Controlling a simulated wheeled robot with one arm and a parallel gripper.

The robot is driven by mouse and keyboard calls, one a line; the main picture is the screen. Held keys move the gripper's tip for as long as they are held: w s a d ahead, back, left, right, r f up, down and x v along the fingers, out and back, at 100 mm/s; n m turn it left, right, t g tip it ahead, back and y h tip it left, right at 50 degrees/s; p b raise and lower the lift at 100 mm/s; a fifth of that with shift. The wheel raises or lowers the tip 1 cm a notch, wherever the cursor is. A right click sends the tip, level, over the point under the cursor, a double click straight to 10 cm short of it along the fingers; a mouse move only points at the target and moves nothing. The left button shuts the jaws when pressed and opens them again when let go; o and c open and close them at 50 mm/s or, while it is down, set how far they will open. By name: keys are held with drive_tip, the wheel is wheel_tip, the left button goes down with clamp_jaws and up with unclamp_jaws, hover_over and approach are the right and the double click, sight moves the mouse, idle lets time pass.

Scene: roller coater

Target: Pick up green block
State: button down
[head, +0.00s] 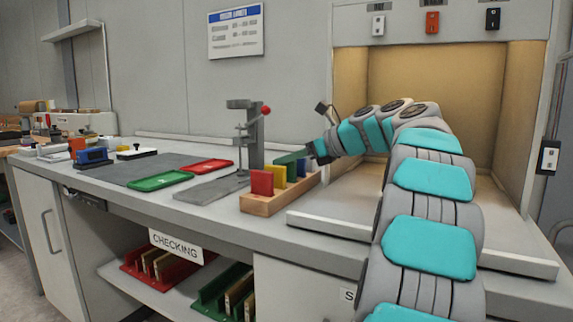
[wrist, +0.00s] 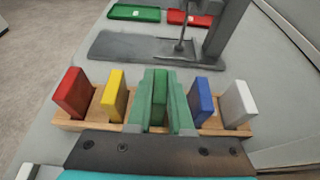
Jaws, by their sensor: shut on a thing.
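The green block (wrist: 159,86) stands upright in the middle of the wooden rack's row in the wrist view, between the yellow and blue blocks. My gripper (wrist: 160,102) is shut on it, with one greenish finger on each side. The block's lower part is hidden by the fingers, so I cannot tell whether it still touches the rack. In the head view my gripper (head: 293,157) reaches in from the right over the rack (head: 262,206), and the green block is hard to tell from the fingers.
Red (wrist: 72,93), yellow (wrist: 113,94), blue (wrist: 201,100) and white (wrist: 238,103) blocks stand in the same rack, close beside my gripper. A grey stand with a red-knobbed lever (head: 254,135) rises behind it. Green (head: 160,181) and red (head: 207,166) trays lie to the left.

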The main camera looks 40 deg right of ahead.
wheel_tip(320, 180, up, 8)
drive_tip(key=shift+d+r+p, duration=0.1)
drive_tip(key=shift+r+p, duration=0.15)
drive_tip(key=shift+p, duration=0.5)
drive_tip(key=shift+r, duration=0.35)
